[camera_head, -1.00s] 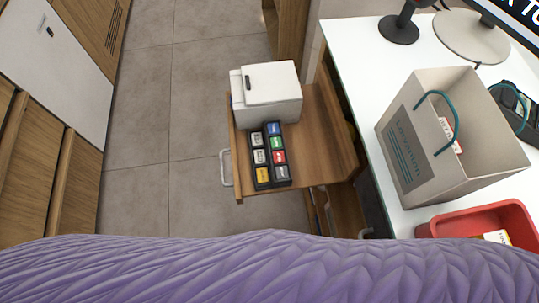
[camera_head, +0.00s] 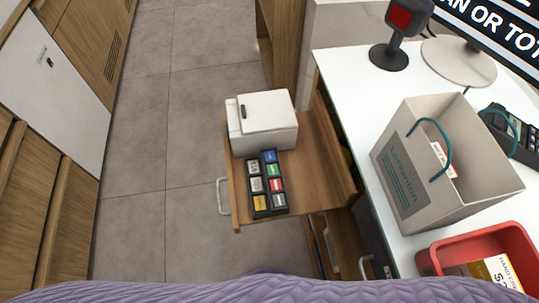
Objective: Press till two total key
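A small black keypad (camera_head: 268,184) with two columns of coloured keys lies on a pulled-out wooden shelf (camera_head: 318,180) left of the white counter. One column has white or grey keys with a yellow key (camera_head: 260,203) at the near end. The other has a blue key (camera_head: 269,156), a green key (camera_head: 273,170), a red key (camera_head: 276,185) and a grey key (camera_head: 279,200). The key labels are too small to read. A white box-shaped printer (camera_head: 262,125) stands behind the keypad. Neither of my grippers is in view.
A white counter (camera_head: 345,75) on the right holds a paper bag (camera_head: 405,170), a red tray (camera_head: 440,262), a black scanner (camera_head: 390,55), a card terminal (camera_head: 515,135) and a monitor (camera_head: 500,30). Open floor (camera_head: 150,200) lies left of the shelf. Wooden cabinets (camera_head: 75,215) stand at far left.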

